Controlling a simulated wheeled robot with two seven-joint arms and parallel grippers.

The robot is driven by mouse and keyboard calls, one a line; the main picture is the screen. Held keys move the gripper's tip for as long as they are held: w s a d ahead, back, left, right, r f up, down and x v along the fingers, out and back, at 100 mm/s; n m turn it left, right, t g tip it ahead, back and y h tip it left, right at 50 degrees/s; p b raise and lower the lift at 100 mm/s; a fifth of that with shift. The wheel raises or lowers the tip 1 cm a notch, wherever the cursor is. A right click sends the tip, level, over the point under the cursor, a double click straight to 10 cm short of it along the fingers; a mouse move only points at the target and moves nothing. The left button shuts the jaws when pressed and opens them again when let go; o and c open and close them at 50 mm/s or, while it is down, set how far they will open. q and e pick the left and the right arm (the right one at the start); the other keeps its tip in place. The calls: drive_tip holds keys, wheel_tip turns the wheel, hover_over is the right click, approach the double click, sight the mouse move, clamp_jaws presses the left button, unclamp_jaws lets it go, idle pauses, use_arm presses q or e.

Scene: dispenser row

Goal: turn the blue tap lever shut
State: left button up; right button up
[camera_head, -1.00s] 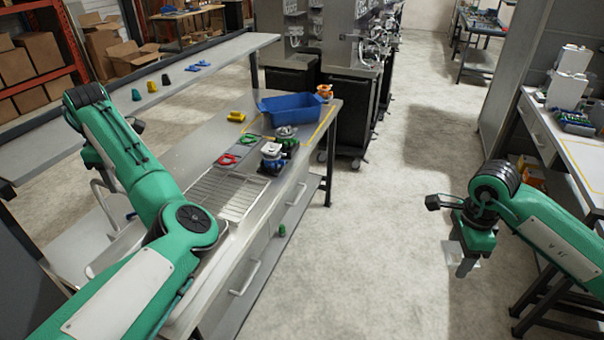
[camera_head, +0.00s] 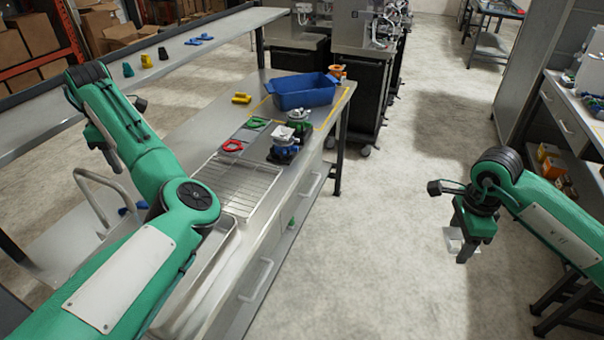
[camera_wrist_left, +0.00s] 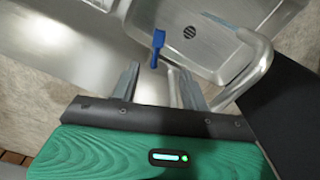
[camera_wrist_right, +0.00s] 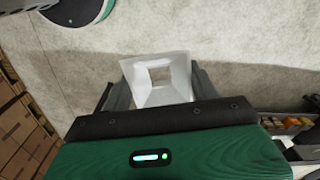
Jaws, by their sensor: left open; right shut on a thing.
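The blue tap lever (camera_wrist_left: 157,48) shows in the left wrist view beside the curved metal spout (camera_wrist_left: 255,65), over the sink area. In the head view it is a small blue shape (camera_head: 130,208) near the spout (camera_head: 105,185), partly beside my left arm. My left gripper (camera_wrist_left: 160,88) is open and empty, its fingers pointing towards the lever and apart from it. In the head view my left gripper (camera_head: 110,155) is above and to the left of the lever. My right gripper (camera_head: 463,248) is shut on a white hollow square piece (camera_wrist_right: 150,95), held over open floor.
The bench holds a wire rack (camera_head: 235,185), a red ring-like part (camera_head: 232,145), valve-like fittings (camera_head: 284,147) and a blue bin (camera_head: 303,92). A shelf (camera_head: 215,45) with small coloured parts runs behind. The floor (camera_head: 385,210) between the benches is clear.

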use_arm(q)
wheel_tip(320, 180, down, 14)
drive_tip(key=shift+w+r+p, duration=0.1)
drive_tip(key=shift+r+p, duration=0.05)
drive_tip(key=shift+p, duration=1)
drive_tip(key=shift+a+f, duration=0.1)
drive_tip(key=shift+f, duration=0.45)
use_arm(e)
drive_tip(key=shift+w+r, duration=0.2)
drive_tip(key=shift+r, duration=0.4)
use_arm(q)
clamp_jaws()
